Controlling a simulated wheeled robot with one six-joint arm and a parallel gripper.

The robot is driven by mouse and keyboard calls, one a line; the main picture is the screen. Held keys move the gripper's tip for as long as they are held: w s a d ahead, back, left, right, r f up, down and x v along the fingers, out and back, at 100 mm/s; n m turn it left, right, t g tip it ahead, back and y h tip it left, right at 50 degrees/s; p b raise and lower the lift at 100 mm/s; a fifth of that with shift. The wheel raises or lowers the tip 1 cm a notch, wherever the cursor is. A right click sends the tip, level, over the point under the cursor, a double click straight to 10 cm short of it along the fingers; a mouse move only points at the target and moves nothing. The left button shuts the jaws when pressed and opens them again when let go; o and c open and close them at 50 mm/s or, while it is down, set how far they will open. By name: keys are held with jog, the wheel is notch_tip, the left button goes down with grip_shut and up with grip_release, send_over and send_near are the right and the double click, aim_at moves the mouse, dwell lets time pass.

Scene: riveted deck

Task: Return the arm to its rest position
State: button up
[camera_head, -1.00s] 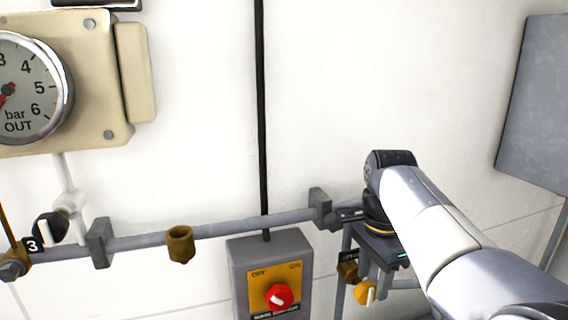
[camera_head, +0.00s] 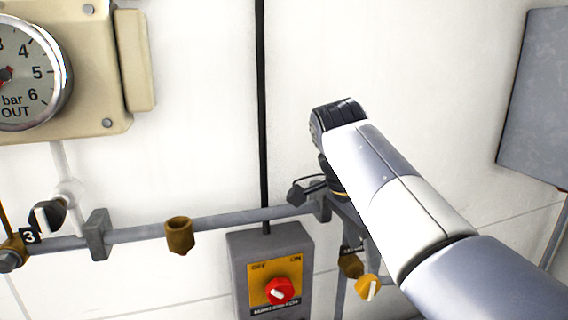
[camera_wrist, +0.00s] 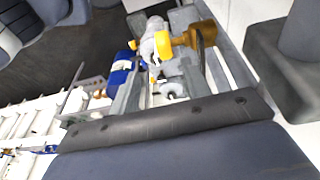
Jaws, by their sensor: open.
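My arm reaches in from the lower right of the head view, with its black wrist joint in front of the white wall. My gripper (camera_head: 306,188) is small and dark below that joint, close in the picture to the right end of the grey pipe. It is open, and nothing shows held in it. Its far side is hidden behind my wrist and forearm.
A grey switch box (camera_head: 243,270) with a red knob (camera_head: 280,291) is below the pipe (camera_head: 210,224). A yellow-handled valve (camera_head: 368,288) stands close to my forearm. A gauge (camera_head: 28,75) is upper left; a grey panel (camera_head: 535,100) is right.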

aim_at(365, 280)
jog(key=shift+s+a+f+t+h+b, duration=0.15)
jog(key=shift+f+t+h+b, duration=0.1)
jog(key=shift+f+h, duration=0.3)
jog(key=shift+w+a+f+t+h+b, duration=0.15)
jog(key=shift+f+h, duration=0.25)
jog(key=shift+f, duration=0.4)
jog(key=shift+s+a+f+t+h+b, duration=0.2)
jog(key=shift+f+t+h+b, duration=0.1)
jog(key=shift+f+h, duration=0.25)
jog(key=shift+f, duration=0.1)
